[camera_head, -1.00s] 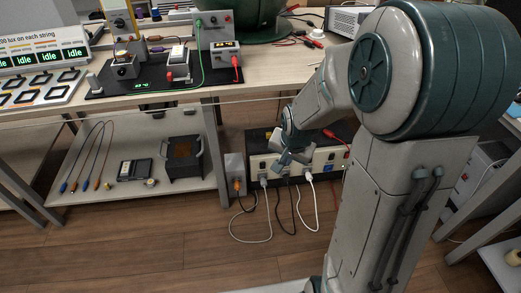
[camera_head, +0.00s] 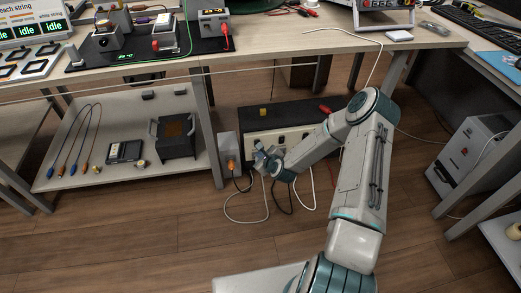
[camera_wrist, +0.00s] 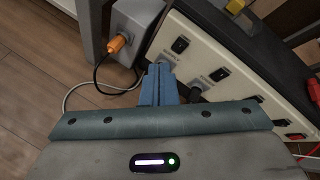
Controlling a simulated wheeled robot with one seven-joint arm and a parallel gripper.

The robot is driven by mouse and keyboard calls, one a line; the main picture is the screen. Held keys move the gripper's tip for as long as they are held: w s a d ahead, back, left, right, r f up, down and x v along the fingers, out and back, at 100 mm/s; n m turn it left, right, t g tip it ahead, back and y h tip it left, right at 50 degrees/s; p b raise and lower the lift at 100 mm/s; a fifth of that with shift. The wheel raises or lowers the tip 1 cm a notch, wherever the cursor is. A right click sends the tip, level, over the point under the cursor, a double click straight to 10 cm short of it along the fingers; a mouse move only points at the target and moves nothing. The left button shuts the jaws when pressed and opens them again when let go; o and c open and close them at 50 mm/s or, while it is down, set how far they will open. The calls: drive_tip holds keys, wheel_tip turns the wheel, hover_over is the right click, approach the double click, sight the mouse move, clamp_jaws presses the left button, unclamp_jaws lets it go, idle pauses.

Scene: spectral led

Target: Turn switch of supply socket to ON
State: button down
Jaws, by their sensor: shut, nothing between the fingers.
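A low box with a cream front panel (camera_head: 290,143) and dark top stands on the floor under the workbench. My gripper (camera_head: 261,158) is at the left end of the panel. In the wrist view its blue fingers (camera_wrist: 159,84) are together and empty, below the leftmost switch and over the area of the first socket. Contact cannot be told.
A grey box (camera_wrist: 138,20) with an orange plug (camera_wrist: 117,43) stands just left of the panel. White and black cables hang in front of it to the floor. The bench leg (camera_head: 207,150) and a lower shelf (camera_head: 95,178) are to the left. A yellow block (camera_wrist: 235,6) sits on top.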

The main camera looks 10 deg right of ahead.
wheel_tip(320, 180, down, 7)
drive_tip(key=d+m+t+h+b, duration=0.1)
drive_tip(key=d+m+t+h, duration=0.15)
drive_tip(key=m, duration=0.65)
drive_tip(key=b+x, duration=0.1)
drive_tip(key=x, duration=0.3)
drive_tip(key=b+x, duration=0.2)
drive_tip(key=x, duration=0.2)
drive_tip(key=r+b+x, duration=0.1)
drive_tip(key=b+x, duration=0.1)
drive_tip(key=x, duration=0.2)
drive_tip(key=shift+w, duration=0.45)
drive_tip(key=shift+w+r, duration=0.3)
drive_tip(key=shift+w, duration=0.4)
drive_tip(key=shift+d, duration=0.1)
